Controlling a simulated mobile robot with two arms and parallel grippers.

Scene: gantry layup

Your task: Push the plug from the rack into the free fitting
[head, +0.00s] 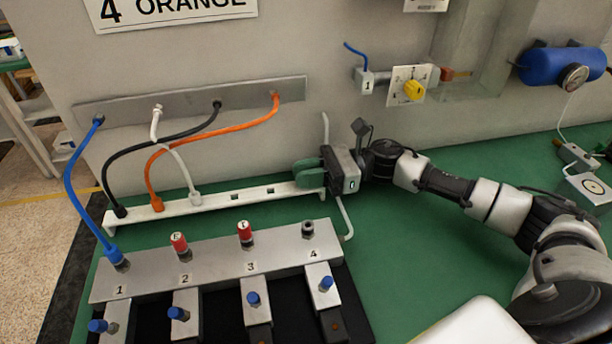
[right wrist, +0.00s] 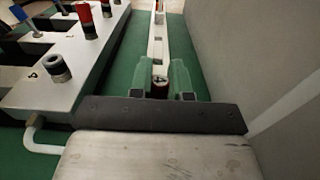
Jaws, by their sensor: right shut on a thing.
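The white rack (head: 215,203) runs along the wall behind the fitting block (head: 215,262). My right gripper (head: 309,174) is at the rack's right end, its green fingers shut on a plug. Whether the plug is still seated is hidden. The free fitting (head: 308,229), number 4, is dark with an open top; it also shows in the right wrist view (right wrist: 57,68). My left gripper is not in view.
Red plugs stand in fittings 2 (head: 180,245) and 3 (head: 245,232). A blue hose (head: 70,190) enters fitting 1. Orange (head: 215,135), black and white hoses run from the wall plate to the rack. Green bench right of the block is clear.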

